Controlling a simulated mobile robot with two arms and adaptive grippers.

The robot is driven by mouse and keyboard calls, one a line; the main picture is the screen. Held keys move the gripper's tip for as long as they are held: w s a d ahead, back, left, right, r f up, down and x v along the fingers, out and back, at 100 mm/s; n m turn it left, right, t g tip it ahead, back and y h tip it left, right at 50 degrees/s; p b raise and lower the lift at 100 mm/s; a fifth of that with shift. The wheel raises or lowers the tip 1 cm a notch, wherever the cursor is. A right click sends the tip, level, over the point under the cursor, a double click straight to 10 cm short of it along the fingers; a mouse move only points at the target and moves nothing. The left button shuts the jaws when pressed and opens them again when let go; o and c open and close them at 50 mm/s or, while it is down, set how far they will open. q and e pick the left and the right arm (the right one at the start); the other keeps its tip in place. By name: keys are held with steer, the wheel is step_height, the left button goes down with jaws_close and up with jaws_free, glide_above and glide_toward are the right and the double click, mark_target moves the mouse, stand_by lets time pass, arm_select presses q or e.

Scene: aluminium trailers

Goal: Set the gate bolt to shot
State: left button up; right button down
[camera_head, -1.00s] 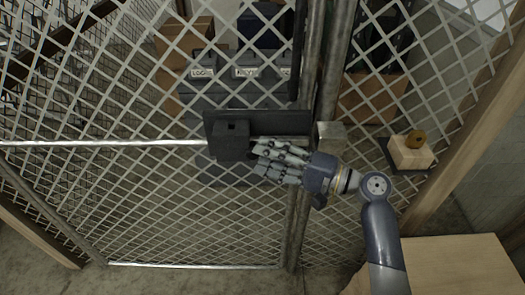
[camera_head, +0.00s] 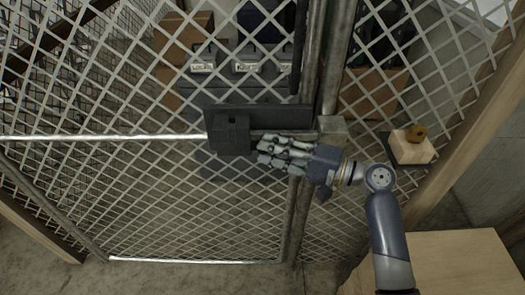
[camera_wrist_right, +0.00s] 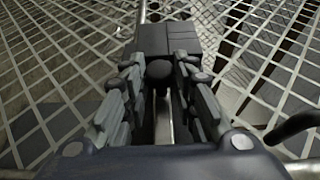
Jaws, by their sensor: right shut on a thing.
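The gate bolt's dark plate (camera_head: 275,112) and dark block (camera_head: 231,134) are fixed on the mesh gate in the head view. A grey square keeper (camera_head: 332,128) is on the post to the right. A pale bar shows between block and keeper, partly covered by my fingers; I cannot tell how far its end reaches into the keeper. My right gripper (camera_head: 283,153) is just below this bar, shut on the bolt's knob. In the right wrist view, the dark round knob (camera_wrist_right: 159,69) sits between the fingers of my gripper (camera_wrist_right: 164,82). My left gripper is out of view.
Wire mesh (camera_head: 190,215) surrounds the bolt, with metal posts to its right. Behind it stand grey labelled bins (camera_head: 245,85) and cardboard boxes. A wooden block with a brass-coloured round piece (camera_head: 416,133) is at right. A wooden surface (camera_head: 450,262) is at lower right.

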steer(key=d, duration=0.3)
steer(key=shift+d+b, duration=0.3)
steer(key=c, duration=1.3)
jaws_free()
steer(key=shift+d, duration=0.25)
steer(key=v, duration=1.2)
